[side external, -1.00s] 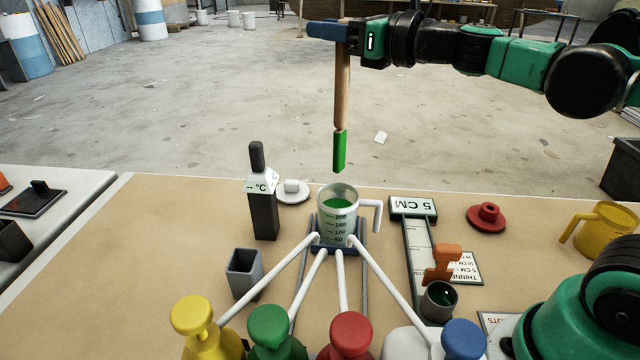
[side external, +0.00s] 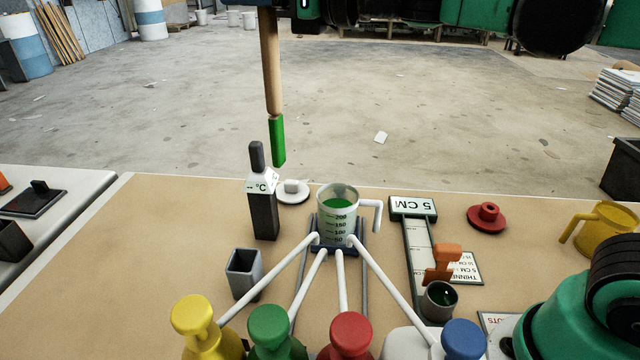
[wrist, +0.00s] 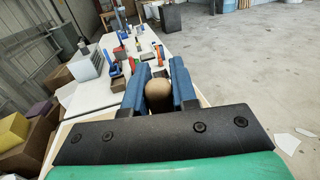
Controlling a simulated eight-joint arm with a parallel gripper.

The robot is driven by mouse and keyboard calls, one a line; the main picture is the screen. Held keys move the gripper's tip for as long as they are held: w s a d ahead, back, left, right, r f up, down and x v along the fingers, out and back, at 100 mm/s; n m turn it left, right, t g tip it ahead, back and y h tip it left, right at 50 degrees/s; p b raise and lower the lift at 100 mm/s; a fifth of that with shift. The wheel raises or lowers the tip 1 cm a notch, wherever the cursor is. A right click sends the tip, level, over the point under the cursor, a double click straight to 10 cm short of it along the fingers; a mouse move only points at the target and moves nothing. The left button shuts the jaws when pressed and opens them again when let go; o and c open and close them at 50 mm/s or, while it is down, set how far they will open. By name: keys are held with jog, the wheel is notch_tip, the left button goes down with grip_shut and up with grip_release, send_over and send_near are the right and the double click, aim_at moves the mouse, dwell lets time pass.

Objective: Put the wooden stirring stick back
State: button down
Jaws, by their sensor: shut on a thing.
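The wooden stirring stick (side external: 272,75) hangs upright, slightly tilted, in the side view, with its lower end coated green. It is held above the table's back edge, left of the beaker and clear of everything below. My gripper (wrist: 158,88) is shut on the stick's top end in the wrist view, its blue fingers on either side. In the side view the gripper is almost wholly cut off by the top edge. A grey open square holder (side external: 244,272) stands empty on the table at front left. The clear beaker (side external: 338,212) holds green liquid.
A dark thermometer (side external: 262,205) stands tall between the holder and beaker. Pump bottles with yellow, green, red and blue tops (side external: 270,328) line the front, their white spouts reaching to the beaker. A gauge (side external: 418,250), a small cup (side external: 438,300) and a yellow jug (side external: 603,228) are at right.

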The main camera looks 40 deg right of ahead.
jog(key=s+a+r+n+g+y, duration=0.1)
jog(key=a+n+g+y, duration=0.15)
jog(key=a, duration=0.55)
notch_tip(320, 180, down, 19)
jog(key=shift+y, duration=0.35)
jog(key=shift+s+a+f, duration=0.1)
jog(key=shift+a+f, duration=0.05)
jog(key=c, duration=0.7)
grip_release()
